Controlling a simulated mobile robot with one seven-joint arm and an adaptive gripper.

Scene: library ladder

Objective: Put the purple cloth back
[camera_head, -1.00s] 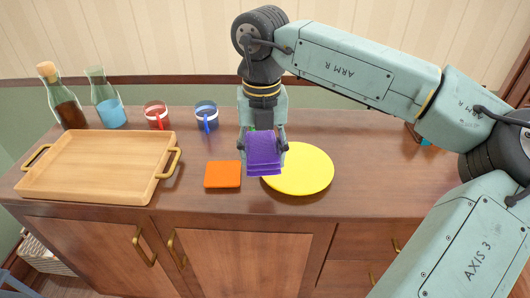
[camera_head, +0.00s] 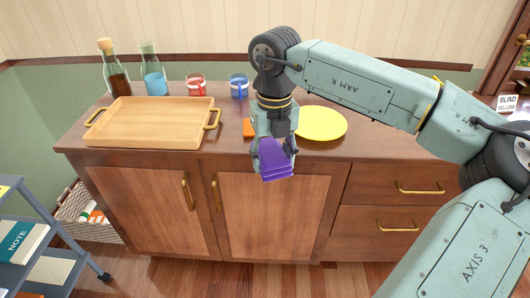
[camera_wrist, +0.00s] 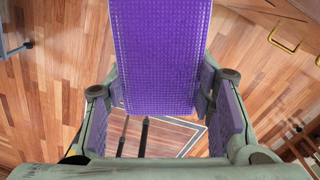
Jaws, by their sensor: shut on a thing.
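The purple cloth (camera_head: 273,160) is folded and held in my gripper (camera_head: 274,148), in front of the cabinet's front edge in the head view. In the wrist view the purple cloth (camera_wrist: 160,55) fills the upper middle, between the two fingers of my gripper (camera_wrist: 160,100). The gripper is shut on the cloth. Below the cloth, the wrist view shows wood floor.
A grey cart (camera_head: 40,240) stands at lower left, beside a basket (camera_head: 75,208).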

